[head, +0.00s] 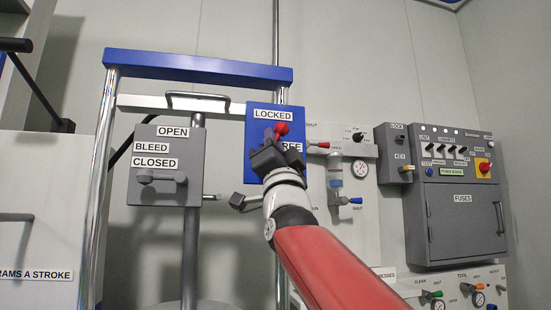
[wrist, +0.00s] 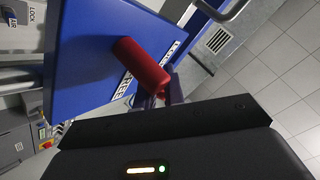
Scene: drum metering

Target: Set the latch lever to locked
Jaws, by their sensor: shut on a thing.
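The latch lever is red. In the head view its red end (head: 281,128) shows just above my gripper (head: 268,152), in front of a blue plate (head: 262,116). The plate carries the label LOCKED at its top and a label ending in "REE" lower down. In the wrist view the red lever (wrist: 142,64) sticks out from the blue plate (wrist: 95,45), tilted in the picture. My gripper (wrist: 160,95) is shut on the lever near its lower end. The jaws partly hide the lever's grip and the lower label.
A grey bleed box (head: 160,165) with OPEN and CLOSED labels stands left of the plate. A chrome and blue frame (head: 197,66) rises around it. A valve panel (head: 345,200) and a grey fuse cabinet (head: 465,215) are on the right.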

